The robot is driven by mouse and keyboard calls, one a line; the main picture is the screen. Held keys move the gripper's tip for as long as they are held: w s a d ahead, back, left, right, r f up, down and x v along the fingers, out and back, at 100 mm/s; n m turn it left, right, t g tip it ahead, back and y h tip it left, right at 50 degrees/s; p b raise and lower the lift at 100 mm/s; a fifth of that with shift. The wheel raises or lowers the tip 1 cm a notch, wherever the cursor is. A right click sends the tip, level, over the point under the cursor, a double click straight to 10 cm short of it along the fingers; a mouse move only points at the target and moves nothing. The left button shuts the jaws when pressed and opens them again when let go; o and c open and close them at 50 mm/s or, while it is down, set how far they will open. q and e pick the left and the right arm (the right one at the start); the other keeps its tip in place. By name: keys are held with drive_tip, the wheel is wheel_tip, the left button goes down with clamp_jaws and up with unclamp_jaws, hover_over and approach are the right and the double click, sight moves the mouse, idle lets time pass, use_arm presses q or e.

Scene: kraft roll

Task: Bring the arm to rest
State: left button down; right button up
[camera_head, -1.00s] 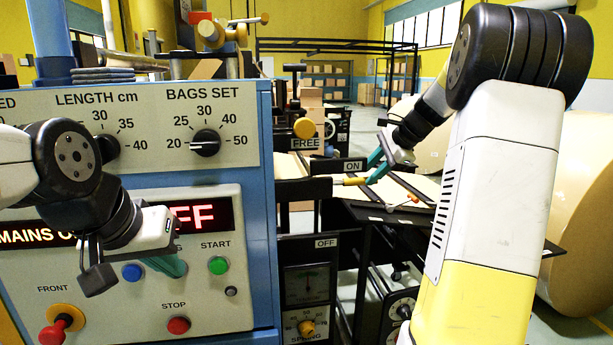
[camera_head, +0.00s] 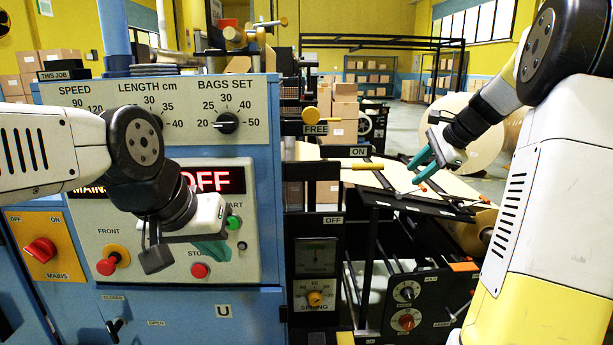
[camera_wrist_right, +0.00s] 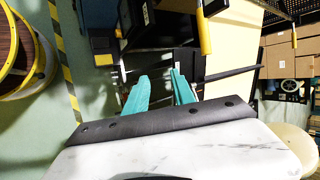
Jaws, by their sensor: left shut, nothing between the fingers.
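My right gripper (camera_head: 416,173) is open and empty, its two teal fingers apart. It hangs to the right of the yellow lever handle (camera_head: 366,166), not touching it, above the black machine frame. In the right wrist view the fingers of this gripper (camera_wrist_right: 160,78) show spread with nothing between them, and a yellow handle (camera_wrist_right: 204,28) is beyond. My left gripper (camera_head: 212,252) is shut and empty in front of the control panel (camera_head: 130,235), low near the STOP button. Its wrist hides part of the panel.
The blue machine cabinet (camera_head: 190,315) fills the left, with a red MAINS knob (camera_head: 40,251) and red STOP button (camera_head: 199,270). A red display (camera_head: 212,180) reads OFF. A big paper roll (camera_head: 478,130) stands behind the right arm. Stacked boxes (camera_head: 344,112) are farther back.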

drive_tip(key=s+a+r+n+h, duration=0.1)
drive_tip(key=s+a+n, duration=0.45)
drive_tip(key=s, duration=0.35)
drive_tip(key=s+a+r+n, duration=0.1)
drive_tip(key=s+a+n, duration=0.3)
drive_tip(key=s+a, duration=0.3)
drive_tip(key=s+a+f+n, duration=0.1)
drive_tip(key=s+f+n, duration=0.1)
drive_tip(key=s, duration=0.4)
drive_tip(key=s+a+f+n+h, duration=0.1)
drive_tip(key=s+f+n, duration=0.2)
drive_tip(key=s+n, duration=0.2)
drive_tip(key=shift+s+a, duration=0.15)
drive_tip(key=shift+s, duration=1.1)
